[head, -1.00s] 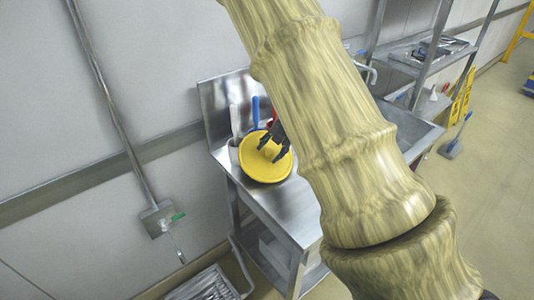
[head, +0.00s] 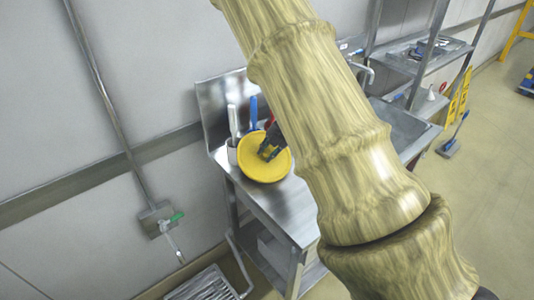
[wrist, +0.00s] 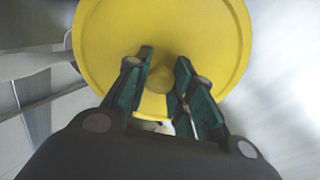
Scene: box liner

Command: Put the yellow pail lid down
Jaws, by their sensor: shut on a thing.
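The yellow pail lid (head: 262,170) is a round disc with a small central knob, seen over the steel counter in the head view. It fills the upper part of the wrist view (wrist: 215,35). My gripper (wrist: 165,80) has its two dark green fingers on either side of the knob, shut on it. In the head view my gripper (head: 270,150) shows as a dark shape against the lid, partly hidden by my arm. The lid is tilted toward the camera. I cannot tell whether its lower edge touches the counter.
The steel counter (head: 275,210) has free room in front of the lid. A white holder (head: 232,152) with a white-handled tool (head: 233,120) and a blue-handled tool (head: 253,110) stands behind. A sink (head: 405,125) lies to the right. A floor grate (head: 208,285) is below.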

